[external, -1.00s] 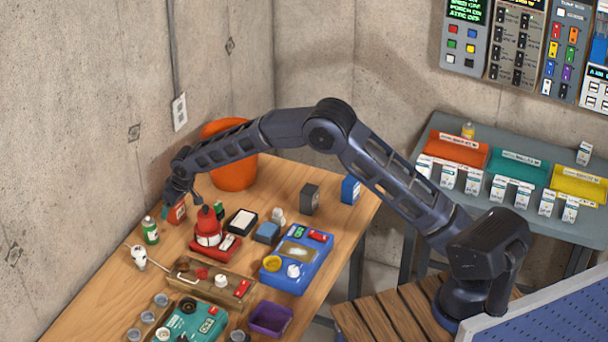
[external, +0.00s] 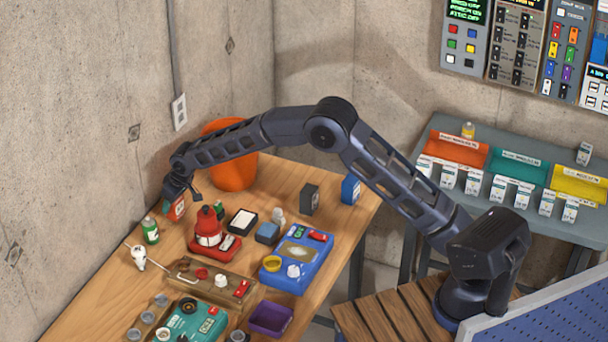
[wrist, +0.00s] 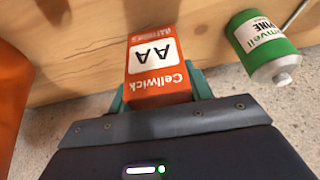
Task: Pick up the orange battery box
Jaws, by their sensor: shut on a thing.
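The orange battery box (wrist: 155,62), with a white label reading "Cellwick AA", is between the fingers of my gripper (wrist: 158,92) in the wrist view. My gripper is shut on it, with a teal finger on each side. In the external view the box (external: 176,208) shows as a small orange-red block below my gripper (external: 180,193), at the far left of the wooden table. My gripper covers the top of the box. I cannot tell for sure from the pictures whether the box touches the table.
A green and white bottle (external: 150,230) stands close to the box; it also shows in the wrist view (wrist: 263,48). A large orange bin (external: 236,172) stands behind. The wall is close at left.

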